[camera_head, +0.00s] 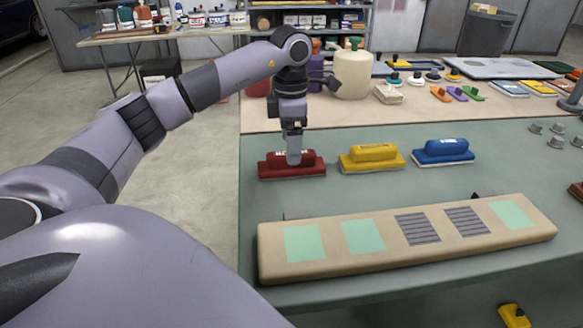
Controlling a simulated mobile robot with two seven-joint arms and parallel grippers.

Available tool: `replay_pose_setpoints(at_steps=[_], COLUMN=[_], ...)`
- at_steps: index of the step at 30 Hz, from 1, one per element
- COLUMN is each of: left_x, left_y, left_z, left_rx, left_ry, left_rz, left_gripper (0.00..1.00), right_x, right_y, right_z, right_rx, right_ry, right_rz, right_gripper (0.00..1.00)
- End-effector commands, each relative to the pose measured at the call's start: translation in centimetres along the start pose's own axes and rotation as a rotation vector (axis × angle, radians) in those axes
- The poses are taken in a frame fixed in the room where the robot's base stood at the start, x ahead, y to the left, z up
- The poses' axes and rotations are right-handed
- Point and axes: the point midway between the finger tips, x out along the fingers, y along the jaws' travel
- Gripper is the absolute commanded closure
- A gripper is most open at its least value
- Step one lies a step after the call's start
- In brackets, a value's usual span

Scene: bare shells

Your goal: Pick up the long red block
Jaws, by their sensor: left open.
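The long red block (274,170), dark red with a raised grip on top, lies on the green-grey table top at the left of a row. My left gripper (294,158) points down right at the red block, its fingers overlapping the block's raised top. It is open. Whether the fingers touch the block or straddle its top is hard to tell, since the gripper hides part of it. My right gripper is not in view.
A yellow block (371,158) and a blue block (443,151) lie right of the red one. In front is a long beige board (270,255) with green and grey patches. Jugs and bottles stand behind. Bare table (400,190) lies between blocks and board.

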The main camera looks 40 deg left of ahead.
Motion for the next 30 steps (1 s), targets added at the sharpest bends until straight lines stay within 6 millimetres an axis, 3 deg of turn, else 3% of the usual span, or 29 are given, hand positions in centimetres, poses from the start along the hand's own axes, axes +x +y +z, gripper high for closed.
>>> replay_pose_setpoints(at_steps=[10,19,20,25,30], left_x=[4.8,5.4,5.4,5.4,5.3], left_y=[0.1,0.1,0.1,0.1,0.1], left_z=[0.1,0.1,0.1,0.1,0.1], left_rx=[-0.001,0.000,0.000,0.000,0.000], left_ry=[0.003,0.001,0.001,0.001,0.000], left_rz=[-0.002,0.000,0.000,0.000,0.001], left_gripper=[0.17,0.17,0.24,0.79,0.82], right_x=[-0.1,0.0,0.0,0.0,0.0], right_y=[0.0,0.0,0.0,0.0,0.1], right_z=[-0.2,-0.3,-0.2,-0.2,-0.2], right_rx=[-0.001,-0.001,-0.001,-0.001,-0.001], right_ry=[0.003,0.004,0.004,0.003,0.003], right_rz=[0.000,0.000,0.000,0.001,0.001], right_gripper=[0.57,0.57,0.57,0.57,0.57])
